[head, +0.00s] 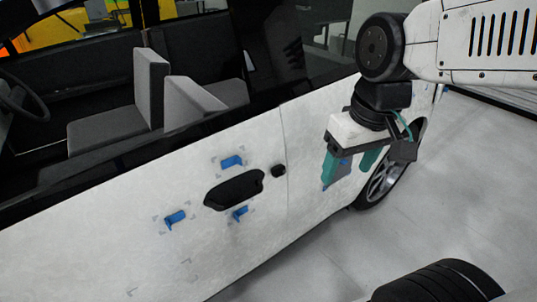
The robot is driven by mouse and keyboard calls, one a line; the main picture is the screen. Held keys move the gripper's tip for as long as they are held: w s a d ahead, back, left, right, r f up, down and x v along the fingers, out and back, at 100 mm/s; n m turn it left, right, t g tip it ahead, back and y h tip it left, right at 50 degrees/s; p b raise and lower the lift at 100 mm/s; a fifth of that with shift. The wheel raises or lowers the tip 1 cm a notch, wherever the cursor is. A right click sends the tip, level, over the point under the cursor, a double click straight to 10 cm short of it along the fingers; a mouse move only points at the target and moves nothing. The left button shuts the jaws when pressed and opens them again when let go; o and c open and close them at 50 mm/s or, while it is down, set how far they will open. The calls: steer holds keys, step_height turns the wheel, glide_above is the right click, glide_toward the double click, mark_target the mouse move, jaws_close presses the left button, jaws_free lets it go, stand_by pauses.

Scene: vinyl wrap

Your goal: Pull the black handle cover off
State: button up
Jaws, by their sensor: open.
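The black handle cover (234,190) sits on the white car door, below the window line and left of the door seam. Blue tape pieces surround it: one above (231,161), one below (240,211) and one to the left (175,218). My gripper (345,177) is to the right of the handle cover, past the door seam, in front of the rear side panel. Its two green fingers point down and are apart, with no object held. Another blue piece shows near the left finger; its exact distance from the finger cannot be told.
A small round black lock (278,171) is just right of the handle cover. The white car door (110,235) fills the lower left. The rear wheel (385,180) is behind my gripper.

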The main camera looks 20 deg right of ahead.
steer(key=w+a+f+n, duration=0.1)
steer(key=w+f, duration=0.4)
steer(key=w, duration=0.7)
steer(key=n+t, duration=0.1)
steer(key=n, duration=0.1)
glide_above(280, 167)
steer(key=s, duration=0.2)
step_height(280, 167, down, 9)
steer(key=shift+y, duration=0.3)
steer(key=x, duration=0.7)
steer(key=shift+w+d, duration=0.1)
steer(key=shift+d, duration=0.1)
steer(key=c, duration=1.2)
steer(key=shift+s+d+r, duration=0.15)
steer(key=shift+s+d, duration=0.05)
steer(key=shift+s, duration=0.45)
steer(key=shift+s+d+r, duration=0.2)
steer(key=shift+s+d, duration=0.15)
steer(key=shift+s, duration=0.7)
steer(key=shift+s+d+r, duration=0.2)
steer(key=shift+s+d, duration=0.15)
steer(key=shift+s, duration=0.75)
steer(key=shift+s+d+r, duration=0.2)
steer(key=shift+s+d, duration=0.15)
steer(key=shift+s, duration=0.7)
